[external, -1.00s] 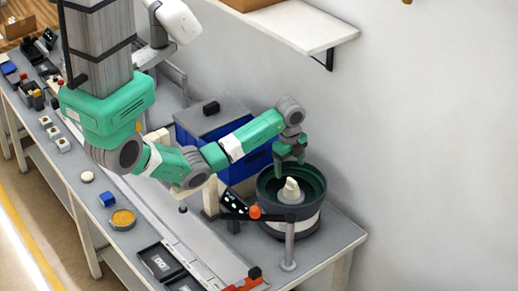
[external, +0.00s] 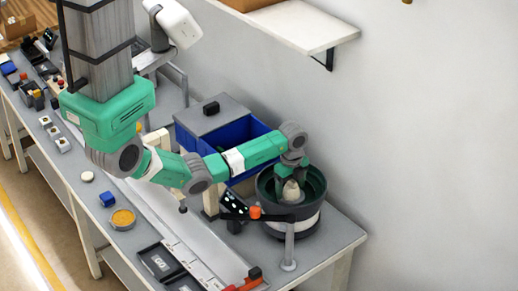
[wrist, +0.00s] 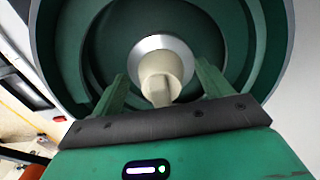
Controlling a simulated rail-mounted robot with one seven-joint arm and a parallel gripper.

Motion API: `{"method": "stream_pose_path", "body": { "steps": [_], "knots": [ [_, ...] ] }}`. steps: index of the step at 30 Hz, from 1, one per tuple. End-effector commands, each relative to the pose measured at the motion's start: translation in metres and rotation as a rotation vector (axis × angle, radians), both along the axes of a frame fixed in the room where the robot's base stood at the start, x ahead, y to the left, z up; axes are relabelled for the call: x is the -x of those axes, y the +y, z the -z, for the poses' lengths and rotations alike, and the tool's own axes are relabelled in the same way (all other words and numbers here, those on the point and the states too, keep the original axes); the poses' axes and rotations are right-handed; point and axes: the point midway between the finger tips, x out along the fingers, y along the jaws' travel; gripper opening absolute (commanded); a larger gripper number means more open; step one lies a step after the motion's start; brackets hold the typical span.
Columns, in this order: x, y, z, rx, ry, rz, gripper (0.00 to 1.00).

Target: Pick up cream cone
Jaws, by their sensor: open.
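The cream cone (external: 291,191) stands at the centre of the dark green feeder bowl (external: 264,186). In the wrist view the cone (wrist: 160,72) rises from a light grey round hub (wrist: 184,48). My gripper (external: 291,178) is inside the bowl, right at the cone. In the wrist view my gripper (wrist: 162,82) is open, with one green finger on each side of the cone. Gaps show between the fingers and the cone, so it is not clasped. The cone's far side is hidden.
The bowl's rim (wrist: 290,50) surrounds my gripper. A post with an orange knob (external: 255,212) stands at the bowl's front. A blue bin (external: 242,132) with a grey lid (external: 205,118) stands behind to the left. A wall rises behind the bench.

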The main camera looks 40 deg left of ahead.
Motion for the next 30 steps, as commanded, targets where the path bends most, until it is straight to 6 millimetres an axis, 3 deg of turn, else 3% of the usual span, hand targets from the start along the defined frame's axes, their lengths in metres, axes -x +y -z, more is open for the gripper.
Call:
{"method": "stream_pose_path", "body": {
  "steps": [2, 9, 18, 30],
  "knots": [
    [0.0, 0.0, 0.0, 0.0, 0.0, 0.0, 0.78],
    [0.0, 0.0, -0.001, 0.0, 0.0, 0.0, 0.31],
    [-0.001, 0.0, -0.007, 0.002, -0.002, 0.0, 0.29],
    [-0.001, 0.0, -0.091, 0.002, -0.003, -0.001, 0.29]
  ]
}}
